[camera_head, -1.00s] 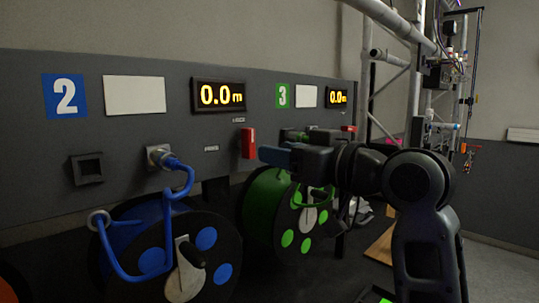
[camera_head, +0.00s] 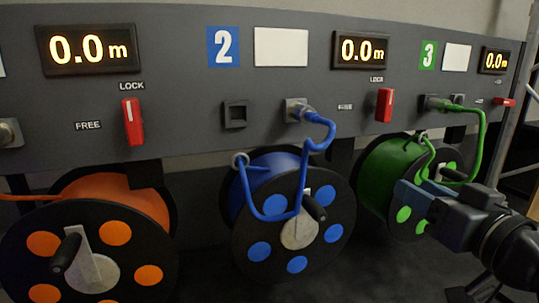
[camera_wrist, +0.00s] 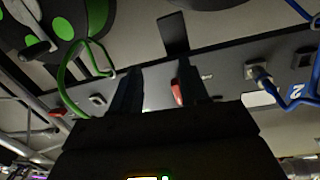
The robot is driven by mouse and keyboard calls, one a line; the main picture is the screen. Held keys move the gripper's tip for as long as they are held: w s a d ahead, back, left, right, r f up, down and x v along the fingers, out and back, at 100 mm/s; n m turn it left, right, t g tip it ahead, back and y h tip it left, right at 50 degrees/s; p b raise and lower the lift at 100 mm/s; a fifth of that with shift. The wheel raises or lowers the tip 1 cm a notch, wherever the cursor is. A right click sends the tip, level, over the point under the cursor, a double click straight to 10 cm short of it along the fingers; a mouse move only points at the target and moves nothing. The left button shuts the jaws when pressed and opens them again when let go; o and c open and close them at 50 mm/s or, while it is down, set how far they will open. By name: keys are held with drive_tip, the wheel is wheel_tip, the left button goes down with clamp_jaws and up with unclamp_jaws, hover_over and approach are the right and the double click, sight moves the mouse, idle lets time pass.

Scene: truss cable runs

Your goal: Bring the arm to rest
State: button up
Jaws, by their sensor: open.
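My gripper (camera_head: 402,196) is at the lower right of the head view, in front of the green reel (camera_head: 385,178), and hides part of it. In the wrist view my gripper (camera_wrist: 158,88) has its two fingers apart, with nothing between them. The rest of my arm runs off the lower right of the head view.
A grey panel (camera_head: 185,75) carries red lock levers, sockets and displays reading 0.0 m. The blue reel (camera_head: 340,235) and the orange reel (camera_head: 90,215) stand below it. Blue cable (camera_head: 305,165) and green cable (camera_head: 481,145) loop to panel sockets. A truss post (camera_head: 518,100) stands far right.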

drive_tip(key=s+a+f+m+g+h, duration=0.1)
drive_tip(key=s+f+m+h, duration=0.25)
drive_tip(key=s+f, duration=1.5)
drive_tip(key=s+a+f+n+g, duration=0.1)
drive_tip(key=s+f+n, duration=0.1)
drive_tip(key=s, duration=1.9)
drive_tip(key=shift+s+a+n, duration=0.2)
drive_tip(key=shift+s+n, duration=0.15)
drive_tip(key=shift+s, duration=0.05)
